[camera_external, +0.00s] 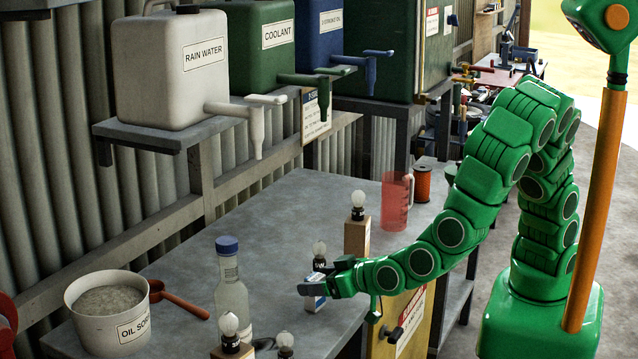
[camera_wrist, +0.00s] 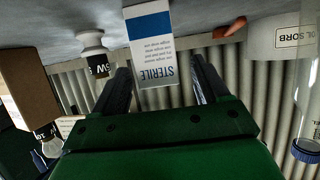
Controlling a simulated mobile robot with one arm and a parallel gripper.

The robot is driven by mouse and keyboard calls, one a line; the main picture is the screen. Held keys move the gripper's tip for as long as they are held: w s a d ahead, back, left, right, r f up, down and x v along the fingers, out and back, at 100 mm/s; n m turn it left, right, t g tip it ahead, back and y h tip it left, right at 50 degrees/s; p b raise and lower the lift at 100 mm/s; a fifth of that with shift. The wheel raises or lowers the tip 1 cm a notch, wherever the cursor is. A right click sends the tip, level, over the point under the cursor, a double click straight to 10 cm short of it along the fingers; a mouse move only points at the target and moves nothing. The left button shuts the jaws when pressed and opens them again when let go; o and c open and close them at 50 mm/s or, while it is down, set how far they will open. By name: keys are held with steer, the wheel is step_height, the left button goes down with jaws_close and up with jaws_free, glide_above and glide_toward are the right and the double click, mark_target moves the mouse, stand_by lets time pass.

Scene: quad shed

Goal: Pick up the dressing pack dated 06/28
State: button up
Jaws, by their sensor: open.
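A small white and blue dressing pack (camera_external: 315,302) stands at my gripper (camera_external: 322,284) over the grey bench. In the wrist view, the pack (camera_wrist: 153,46) has a blue band and the word STERILE, upside down. It sits between the two spread fingers of my gripper (camera_wrist: 161,72), with gaps visible on both sides. My gripper is open and not closed on it. No date is readable on the face that shows. No second dressing pack can be made out.
A clear bottle (camera_external: 231,297), an oil sorb bucket (camera_external: 108,325) and a red jug (camera_external: 396,205) share the bench. The bench middle (camera_external: 285,220) is clear.

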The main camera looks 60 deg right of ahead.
steer(key=shift+x, duration=1.7)
steer(key=c, duration=1)
